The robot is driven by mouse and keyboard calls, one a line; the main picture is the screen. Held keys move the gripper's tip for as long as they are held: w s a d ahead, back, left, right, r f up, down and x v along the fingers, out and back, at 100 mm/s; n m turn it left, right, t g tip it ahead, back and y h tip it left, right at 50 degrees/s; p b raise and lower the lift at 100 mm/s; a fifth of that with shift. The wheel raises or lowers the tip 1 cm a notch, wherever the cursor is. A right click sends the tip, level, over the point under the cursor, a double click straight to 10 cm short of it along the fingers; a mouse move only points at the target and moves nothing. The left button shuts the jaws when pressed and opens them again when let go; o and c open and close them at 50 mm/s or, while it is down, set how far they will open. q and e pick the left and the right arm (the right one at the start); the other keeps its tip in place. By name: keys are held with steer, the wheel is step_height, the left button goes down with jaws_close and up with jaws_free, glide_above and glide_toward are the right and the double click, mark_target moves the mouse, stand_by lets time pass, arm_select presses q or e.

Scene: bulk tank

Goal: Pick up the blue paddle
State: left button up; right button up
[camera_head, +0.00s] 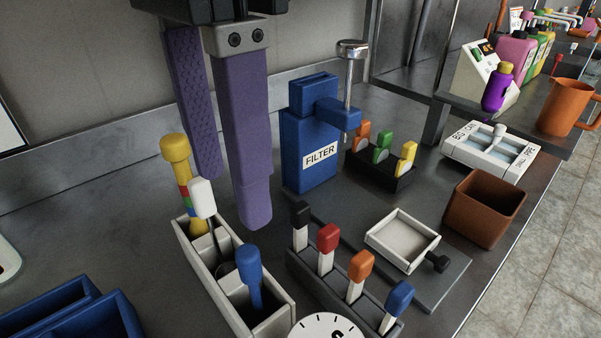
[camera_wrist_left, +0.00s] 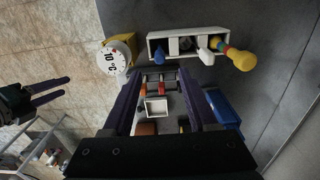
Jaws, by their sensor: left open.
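Two blue-handled tools stand upright. One blue handle (camera_head: 250,272) is in the front compartment of the white holder (camera_head: 262,326), beside a white and a yellow tool; it also shows in the wrist view (camera_wrist_left: 159,53). Another blue handle (camera_head: 399,297) is at the right end of a dark rack, beside orange, red and black ones. I cannot tell for sure which is the paddle. My left gripper (camera_head: 231,198) is open and empty, pointing down above and behind the white holder. My right gripper (camera_wrist_left: 68,88) shows at the left of the wrist view, its fingers apart and empty.
A blue filter box (camera_head: 308,155) stands right behind the left gripper. A white tray (camera_head: 402,239) and a brown bin (camera_head: 484,207) stand to the right. Blue bins (camera_head: 77,312) are at the lower left. A dial thermometer (camera_wrist_left: 115,59) is beside the white holder. Bare bench lies left of it.

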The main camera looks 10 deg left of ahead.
mark_target(247, 251)
arm_select(q)
step_height(247, 251, down, 4)
steer(key=shift+s+d+f, duration=0.1)
steer(key=shift+s+f, duration=0.05)
steer(key=shift+f, duration=0.1)
step_height(247, 251, down, 5)
steer(key=shift+f+b, duration=0.15)
steer(key=shift+b, duration=0.5)
steer(key=shift+w, duration=0.2)
jaws_close()
